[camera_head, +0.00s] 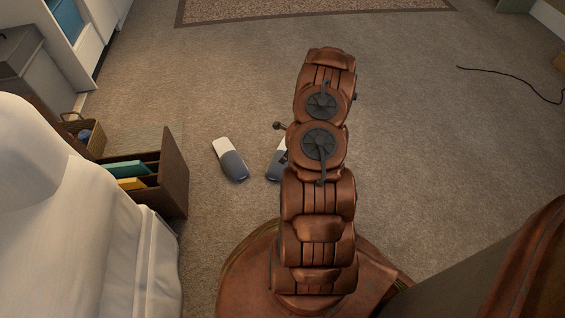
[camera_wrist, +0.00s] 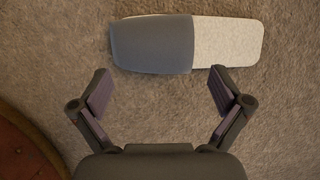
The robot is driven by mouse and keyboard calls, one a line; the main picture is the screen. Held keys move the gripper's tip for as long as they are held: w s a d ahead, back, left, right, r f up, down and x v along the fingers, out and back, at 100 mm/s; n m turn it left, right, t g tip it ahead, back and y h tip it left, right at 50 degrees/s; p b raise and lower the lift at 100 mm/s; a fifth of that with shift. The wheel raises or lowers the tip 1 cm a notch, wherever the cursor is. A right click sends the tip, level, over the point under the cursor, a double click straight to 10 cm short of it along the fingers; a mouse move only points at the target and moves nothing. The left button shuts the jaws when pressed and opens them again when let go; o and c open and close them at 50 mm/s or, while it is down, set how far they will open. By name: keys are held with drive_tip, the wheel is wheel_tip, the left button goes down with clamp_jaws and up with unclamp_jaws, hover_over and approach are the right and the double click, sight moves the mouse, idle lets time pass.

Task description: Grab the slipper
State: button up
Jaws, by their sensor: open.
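Two slippers with grey toes and whitish soles lie on the carpet. The left slipper (camera_head: 230,160) is fully visible in the head view. The right slipper (camera_head: 274,166) is mostly hidden behind my arm. In the wrist view one slipper (camera_wrist: 186,43) lies sideways near the top, its grey toe to the left and pale sole to the right. My gripper (camera_wrist: 158,88) is open and empty, its two fingers apart on the near side of that slipper and not around it. In the head view my gripper's fingers cannot be made out clearly.
A brown box with files (camera_head: 174,172) and a basket (camera_head: 85,136) stand left of the slippers, next to a white-covered seat or bed (camera_head: 60,230). A rug (camera_head: 300,9) lies at the back. A black cable (camera_head: 510,76) lies at right. The carpet between is clear.

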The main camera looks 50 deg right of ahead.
sight(274, 171)
drive_tip(key=shift+b+x, duration=1.6)
drive_tip(key=shift+x, duration=1.45)
drive_tip(key=shift+d, duration=0.1)
drive_tip(key=c, duration=1.7)
